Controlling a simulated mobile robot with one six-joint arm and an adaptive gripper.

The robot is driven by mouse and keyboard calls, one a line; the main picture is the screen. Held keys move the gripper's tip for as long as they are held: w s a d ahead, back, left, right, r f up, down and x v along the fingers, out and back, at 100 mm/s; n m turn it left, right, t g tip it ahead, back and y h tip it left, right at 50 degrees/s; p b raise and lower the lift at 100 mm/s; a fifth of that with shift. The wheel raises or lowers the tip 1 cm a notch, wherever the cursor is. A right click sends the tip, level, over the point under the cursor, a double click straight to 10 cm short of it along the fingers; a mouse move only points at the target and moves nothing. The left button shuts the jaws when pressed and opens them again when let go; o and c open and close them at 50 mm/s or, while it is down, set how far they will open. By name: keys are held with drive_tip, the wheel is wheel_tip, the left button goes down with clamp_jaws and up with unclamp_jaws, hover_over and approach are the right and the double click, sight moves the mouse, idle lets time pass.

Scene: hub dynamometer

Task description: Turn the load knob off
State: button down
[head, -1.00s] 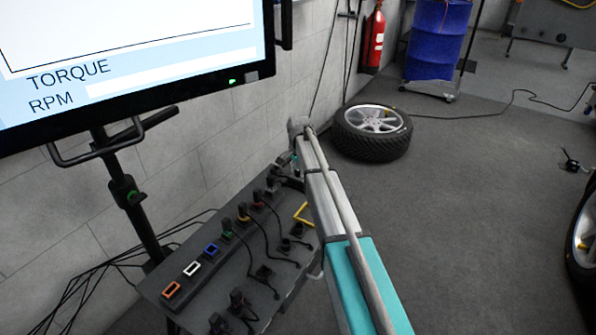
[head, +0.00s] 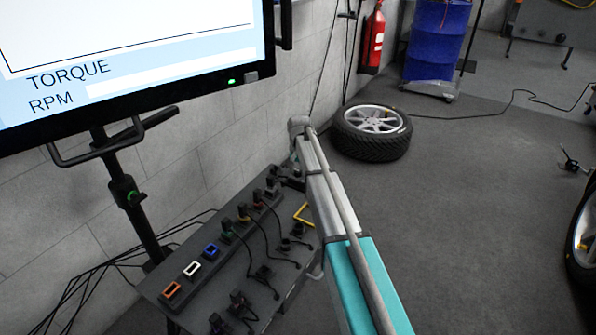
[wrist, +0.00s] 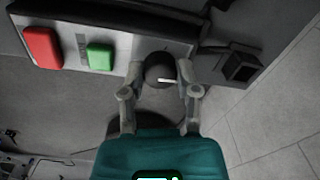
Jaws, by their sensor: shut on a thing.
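The load knob (wrist: 158,70) is a dark round knob with a white pointer mark, seen in the wrist view on a grey panel. The white mark lies roughly level, pointing to the right in that view. My gripper (wrist: 160,78) has one finger on each side of the knob and is shut on it. In the head view my arm reaches over the right end of the dark control box, and the gripper and knob are hidden there.
A red button (wrist: 42,48) and a green button (wrist: 100,56) sit left of the knob. A dark socket (wrist: 240,67) is to its right. The control box (head: 225,277) carries several plugs and cables. A tyre (head: 371,132) lies on the floor beyond. A monitor (head: 130,50) stands left.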

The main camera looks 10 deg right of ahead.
drive_tip(key=n, duration=1.3)
drive_tip(key=shift+d, duration=0.1)
idle(0.4)
drive_tip(key=shift+c, duration=1.7)
unclamp_jaws()
drive_tip(key=shift+m, duration=0.4)
